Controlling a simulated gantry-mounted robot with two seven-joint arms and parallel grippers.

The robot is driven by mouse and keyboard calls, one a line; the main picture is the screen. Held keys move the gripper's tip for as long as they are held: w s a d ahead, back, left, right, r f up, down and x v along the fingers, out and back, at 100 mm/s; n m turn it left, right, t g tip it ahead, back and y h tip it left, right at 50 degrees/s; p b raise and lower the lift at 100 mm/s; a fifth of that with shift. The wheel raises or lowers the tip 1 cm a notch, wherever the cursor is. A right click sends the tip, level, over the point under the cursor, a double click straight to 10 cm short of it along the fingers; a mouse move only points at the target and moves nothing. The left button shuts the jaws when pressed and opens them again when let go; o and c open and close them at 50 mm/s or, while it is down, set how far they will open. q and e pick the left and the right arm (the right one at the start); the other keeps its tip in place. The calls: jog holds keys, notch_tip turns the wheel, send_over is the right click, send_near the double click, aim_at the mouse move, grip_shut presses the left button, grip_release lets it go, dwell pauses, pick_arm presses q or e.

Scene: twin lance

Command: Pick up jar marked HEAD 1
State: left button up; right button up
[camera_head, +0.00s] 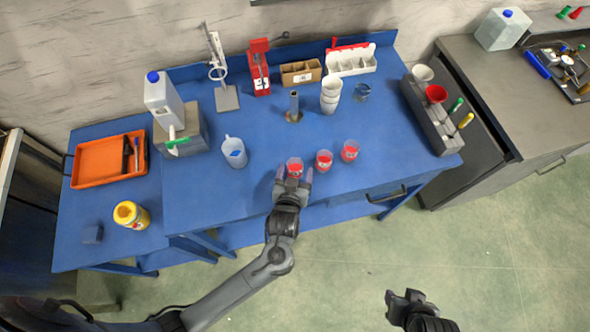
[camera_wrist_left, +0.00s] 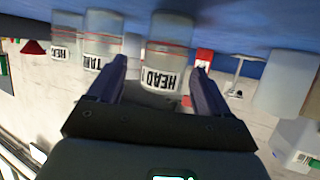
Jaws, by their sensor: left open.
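Three small clear jars with red contents stand in a row near the front edge of the blue table: a left jar (camera_head: 295,168), a middle jar (camera_head: 324,160) and a right jar (camera_head: 350,151). My left gripper (camera_head: 294,177) is open at the left jar, one finger to each side. In the left wrist view, which is upside down, the nearest jar (camera_wrist_left: 168,50) shows between the fingertips (camera_wrist_left: 162,75). Its label reads HEAD; I cannot read a number. Behind it are a jar marked TAIL (camera_wrist_left: 100,45) and another HEAD jar (camera_wrist_left: 66,38). My right gripper (camera_head: 405,300) hangs over the floor, away from the table.
A clear beaker (camera_head: 233,152) stands left of the jars. An orange tray (camera_head: 100,165) and a yellow jar (camera_head: 131,214) are at left, a grey rack (camera_head: 432,125) at right.

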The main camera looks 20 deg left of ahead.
aim_at(296, 162)
pick_arm(q)
jog(key=shift+a+x, duration=0.2)
jog(key=shift+x, duration=2.1)
jog(key=shift+r, duration=0.15)
jog(key=c, duration=1)
jog(key=shift+r, duration=0.1)
